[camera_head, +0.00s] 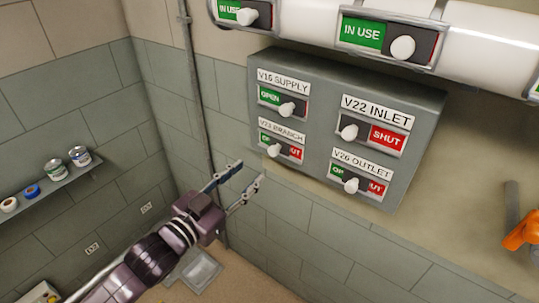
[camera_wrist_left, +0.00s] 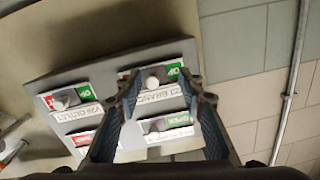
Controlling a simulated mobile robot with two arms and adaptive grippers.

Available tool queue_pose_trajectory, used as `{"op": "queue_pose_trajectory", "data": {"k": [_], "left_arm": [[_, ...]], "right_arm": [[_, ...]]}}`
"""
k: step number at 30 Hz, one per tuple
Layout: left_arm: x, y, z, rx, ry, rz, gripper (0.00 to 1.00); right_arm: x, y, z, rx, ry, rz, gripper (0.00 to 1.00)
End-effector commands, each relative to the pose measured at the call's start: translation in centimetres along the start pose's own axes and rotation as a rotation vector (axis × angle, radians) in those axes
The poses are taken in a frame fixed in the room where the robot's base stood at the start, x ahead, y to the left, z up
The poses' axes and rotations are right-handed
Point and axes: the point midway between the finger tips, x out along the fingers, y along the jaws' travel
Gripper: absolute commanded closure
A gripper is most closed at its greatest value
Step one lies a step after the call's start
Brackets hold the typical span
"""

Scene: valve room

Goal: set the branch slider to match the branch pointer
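The branch slider (camera_head: 282,147) is at the lower left of a grey panel (camera_head: 318,133) on the wall. Its white knob (camera_head: 273,150) stands near mid-slot, with part of the green and part of the red showing. In the left wrist view, upside down, this knob (camera_wrist_left: 152,82) appears between my left fingers. My left gripper (camera_head: 249,174) is open and empty, below and left of the branch slider in the head view, apparently short of the knob. I cannot make out a branch pointer in either view. My right gripper is not in view.
Beside it are the supply slider (camera_head: 283,102) at OPEN, the inlet slider (camera_head: 372,134) at SHUT and the outlet slider (camera_head: 357,181) near mid-slot. IN USE sliders (camera_head: 388,40) sit on white pipes above. A shelf with cans (camera_head: 79,156) is at left; an orange object (camera_head: 524,231) is at right.

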Motion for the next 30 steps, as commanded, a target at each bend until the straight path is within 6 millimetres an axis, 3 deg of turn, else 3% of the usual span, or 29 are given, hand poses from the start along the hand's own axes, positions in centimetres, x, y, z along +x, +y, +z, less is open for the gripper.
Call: {"op": "queue_pose_trajectory", "data": {"k": [3,7,18,30], "left_arm": [[-0.5,1.1,-2.6,0.009,0.041,0.028,0.64],[0.4,1.4,-3.4,0.009,0.051,0.034,0.64],[6.0,1.5,-3.7,0.01,0.051,0.033,0.64],[7.1,1.6,-3.5,0.011,0.05,0.034,0.64]], "right_arm": [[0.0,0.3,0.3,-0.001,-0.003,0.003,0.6],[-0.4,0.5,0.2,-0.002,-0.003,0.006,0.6],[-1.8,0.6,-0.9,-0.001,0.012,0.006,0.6],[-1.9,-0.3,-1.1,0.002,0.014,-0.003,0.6]]}}
